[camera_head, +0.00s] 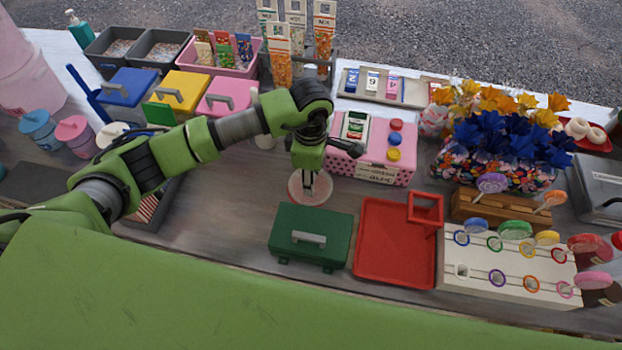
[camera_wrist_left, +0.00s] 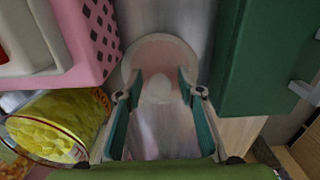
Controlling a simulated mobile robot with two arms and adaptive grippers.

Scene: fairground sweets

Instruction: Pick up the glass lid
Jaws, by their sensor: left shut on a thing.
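The glass lid (camera_head: 299,198) is a round, see-through disc with a pale pinkish rim. It is between the green case and the pink box in the head view. It also shows in the left wrist view (camera_wrist_left: 160,45), with its pale round knob between my fingers. My left gripper (camera_head: 309,185) is directly above the lid and points down. In the wrist view its teal-padded fingers (camera_wrist_left: 160,88) are shut on the knob. I cannot tell whether the lid touches the counter. My right gripper is in neither view.
A dark green case (camera_head: 330,253) stands close in front of the lid. A pink box with buttons (camera_head: 340,165) stands behind right. A red tray (camera_head: 390,270) and a white ring board (camera_head: 478,252) are to the right. Bare counter (camera_head: 225,215) lies to the left.

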